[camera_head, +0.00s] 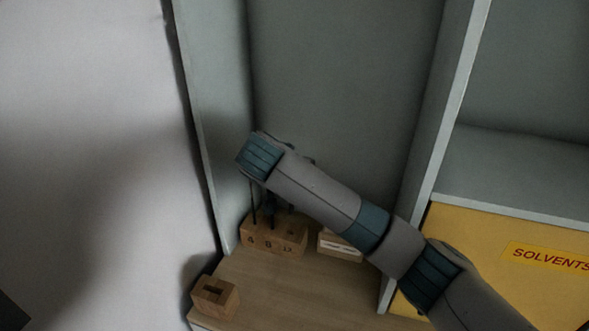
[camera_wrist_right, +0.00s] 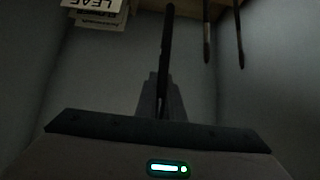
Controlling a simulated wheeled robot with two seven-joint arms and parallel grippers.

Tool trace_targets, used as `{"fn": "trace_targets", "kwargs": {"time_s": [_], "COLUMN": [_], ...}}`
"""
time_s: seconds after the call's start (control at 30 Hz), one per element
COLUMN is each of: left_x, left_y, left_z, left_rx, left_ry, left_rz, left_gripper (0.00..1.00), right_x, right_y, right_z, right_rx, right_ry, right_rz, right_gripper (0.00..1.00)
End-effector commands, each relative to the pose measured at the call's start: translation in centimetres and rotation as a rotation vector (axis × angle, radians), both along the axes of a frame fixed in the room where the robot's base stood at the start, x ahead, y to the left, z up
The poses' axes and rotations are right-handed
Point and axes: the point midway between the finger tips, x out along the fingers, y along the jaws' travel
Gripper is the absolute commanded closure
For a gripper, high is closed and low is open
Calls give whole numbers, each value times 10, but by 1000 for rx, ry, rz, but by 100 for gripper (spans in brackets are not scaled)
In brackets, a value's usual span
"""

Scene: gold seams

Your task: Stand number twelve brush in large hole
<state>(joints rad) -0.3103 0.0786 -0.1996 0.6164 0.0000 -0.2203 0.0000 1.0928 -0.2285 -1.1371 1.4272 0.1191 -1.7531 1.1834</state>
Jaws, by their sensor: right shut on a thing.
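A wooden block (camera_head: 275,237) marked with what look like 4, 8 and 12 stands at the back left of the shelf, with thin dark brushes (camera_head: 254,205) upright in it. My right gripper (camera_wrist_right: 165,95) is shut on a thin dark brush handle (camera_wrist_right: 168,45); its number cannot be read. In the head view my right arm reaches over the block and mostly hides the gripper and held brush. Whether the brush's lower end is in the block cannot be told. A small wooden block (camera_head: 228,304) with one large square hole sits at the front left. My left gripper is not in view.
Two more brushes (camera_wrist_right: 206,40) (camera_wrist_right: 239,35) stand apart from the held one. A stack of labelled booklets (camera_head: 340,247), the top one reading LEAF in the wrist view (camera_wrist_right: 100,8), lies right of the numbered block. Cabinet walls close in left and right; a yellow SOLVENTS box (camera_head: 520,285) is at right.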

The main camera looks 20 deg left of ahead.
Motion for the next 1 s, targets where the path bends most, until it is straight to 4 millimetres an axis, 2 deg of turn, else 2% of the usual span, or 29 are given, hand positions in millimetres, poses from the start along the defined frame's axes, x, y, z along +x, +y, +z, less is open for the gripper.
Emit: {"fn": "trace_targets", "kwargs": {"time_s": [0.17,0.43,0.7,1.0], "left_x": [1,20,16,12], "left_y": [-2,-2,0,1], "left_z": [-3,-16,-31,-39], "left_rx": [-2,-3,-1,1], "left_ry": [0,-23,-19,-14], "left_rz": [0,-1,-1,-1], "left_gripper": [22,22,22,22], "right_x": [0,0,0,0], "right_y": [0,0,0,0], "right_z": [-4,-23,-45,-56], "right_rx": [0,-1,-1,0], "right_ry": [0,0,0,-1], "right_rz": [0,-1,0,0], "right_gripper": [100,100,100,100]}}
